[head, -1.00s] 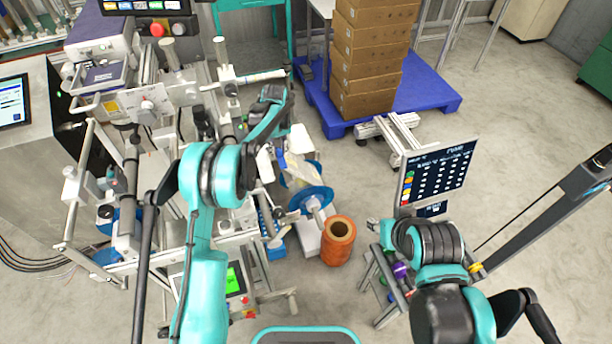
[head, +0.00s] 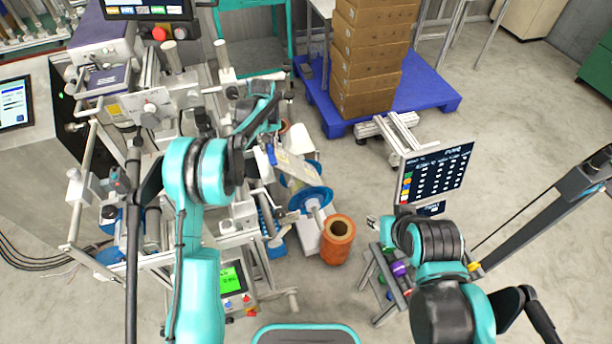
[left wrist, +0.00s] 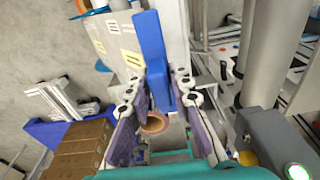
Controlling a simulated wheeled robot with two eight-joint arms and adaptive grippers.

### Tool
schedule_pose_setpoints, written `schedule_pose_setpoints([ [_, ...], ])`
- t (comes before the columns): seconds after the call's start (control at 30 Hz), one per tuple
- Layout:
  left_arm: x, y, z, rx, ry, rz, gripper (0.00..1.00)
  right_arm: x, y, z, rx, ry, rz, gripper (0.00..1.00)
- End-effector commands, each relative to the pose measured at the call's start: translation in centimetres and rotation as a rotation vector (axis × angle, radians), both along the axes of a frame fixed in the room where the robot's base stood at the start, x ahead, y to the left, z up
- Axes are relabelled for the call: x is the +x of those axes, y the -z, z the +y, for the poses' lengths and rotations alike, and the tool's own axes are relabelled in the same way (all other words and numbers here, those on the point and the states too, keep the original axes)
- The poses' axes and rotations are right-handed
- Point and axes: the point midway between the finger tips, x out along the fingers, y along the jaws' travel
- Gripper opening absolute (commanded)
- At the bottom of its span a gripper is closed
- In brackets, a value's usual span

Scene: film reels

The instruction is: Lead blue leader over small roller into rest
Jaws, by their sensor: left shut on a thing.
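My left gripper (left wrist: 163,118) is shut on the blue leader (left wrist: 151,50), a flat blue strip standing between its fingers in the left wrist view. In the head view the leader's blue tip (head: 271,154) shows beside the gripper, at the machine's right side. Pale film (head: 297,168) runs from there to the blue-flanged reel (head: 312,199). A thick grey roller (left wrist: 272,50) stands to the right of the gripper in the left wrist view. I cannot make out which part is the small roller or the rest. My right gripper (head: 373,223) is small in the head view; its fingers are unclear.
The frame machine with posts and bars (head: 150,105) fills the left. An orange spool (head: 338,242) stands below the reel. Cartons (head: 368,60) sit on a blue pallet (head: 432,92). A dark display panel (head: 437,172) stands right. Floor at the far right is mostly clear.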

Motion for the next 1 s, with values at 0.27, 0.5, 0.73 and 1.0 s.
schedule_pose_setpoints([
  [0.27, -0.3, -1.1, 0.9, 0.000, -0.001, 0.000, 0.00, 0.0, -0.6, 0.0, 0.000, 0.000, 0.000, 0.40],
  [0.5, -0.5, -1.9, 1.7, 0.000, -0.001, 0.000, 0.00, 0.0, -1.0, 0.0, 0.000, 0.000, 0.000, 0.40],
  [0.73, -0.7, -2.6, 2.3, 0.000, 0.000, 0.000, 0.00, 0.0, -1.4, 0.0, 0.000, 0.000, 0.000, 0.40],
  [1.0, -0.8, -2.7, 2.4, 0.000, 0.000, 0.000, 0.00, 0.0, -1.4, 0.0, 0.000, 0.000, 0.000, 0.40],
])
